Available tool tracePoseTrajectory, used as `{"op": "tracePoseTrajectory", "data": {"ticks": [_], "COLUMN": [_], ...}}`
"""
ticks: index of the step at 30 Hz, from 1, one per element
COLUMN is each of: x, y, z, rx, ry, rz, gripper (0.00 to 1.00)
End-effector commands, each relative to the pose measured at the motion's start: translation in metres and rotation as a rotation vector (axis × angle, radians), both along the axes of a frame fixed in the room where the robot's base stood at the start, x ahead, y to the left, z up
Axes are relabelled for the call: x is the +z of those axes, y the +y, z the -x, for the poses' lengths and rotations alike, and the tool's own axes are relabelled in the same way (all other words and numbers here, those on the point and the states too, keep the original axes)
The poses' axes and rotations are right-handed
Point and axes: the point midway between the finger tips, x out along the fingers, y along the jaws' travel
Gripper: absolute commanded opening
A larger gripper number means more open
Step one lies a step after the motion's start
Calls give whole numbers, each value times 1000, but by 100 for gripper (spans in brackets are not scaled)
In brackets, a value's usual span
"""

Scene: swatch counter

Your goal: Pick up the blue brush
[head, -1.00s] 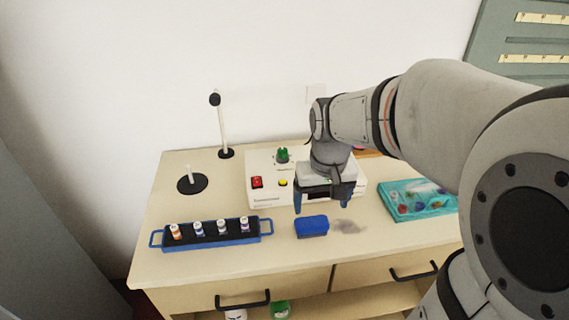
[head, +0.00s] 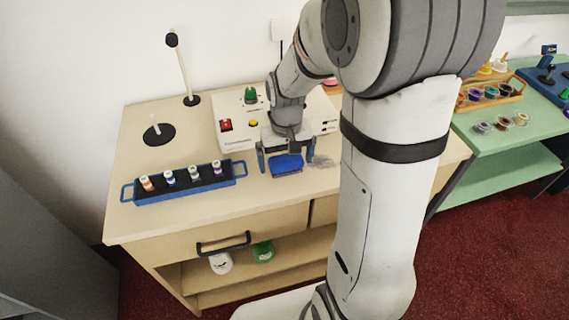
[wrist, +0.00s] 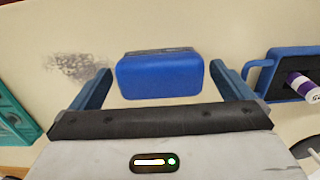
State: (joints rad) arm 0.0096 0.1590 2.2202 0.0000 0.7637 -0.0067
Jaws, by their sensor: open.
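The blue brush (head: 287,165) is a small block with rounded corners lying on the light wooden counter (head: 230,195). My gripper (head: 287,164) is low over the counter with its two blue fingers apart, one on each side of the brush. In the wrist view the brush (wrist: 160,75) sits between the open fingers of my gripper (wrist: 165,88), with a gap on both sides. The fingers do not appear to touch it.
A white box with a red switch (head: 226,125) stands behind the brush. A blue tray (head: 188,190) of small bottles is to the left. A grey smudge (wrist: 78,66) marks the counter beside the brush. A green table (head: 500,150) is at the right.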

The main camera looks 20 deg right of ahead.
Motion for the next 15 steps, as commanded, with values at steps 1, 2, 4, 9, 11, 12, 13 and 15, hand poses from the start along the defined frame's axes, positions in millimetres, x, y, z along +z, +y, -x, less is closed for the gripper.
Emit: {"op": "tracePoseTrajectory", "data": {"ticks": [1,2,4,9,11,12,13,15], "x": [0,0,0,0,0,0,0,0], "y": [0,0,0,0,0,0,0,0], "z": [0,0,0,0,0,0,0,0], "rx": [0,0,1,1,1,1,1,1], "ry": [-1,-1,-1,-1,-1,-1,-1,-1], "rz": [0,0,0,0,0,0,0,0], "gripper": [100,100,100,89,84,80,78,72]}}
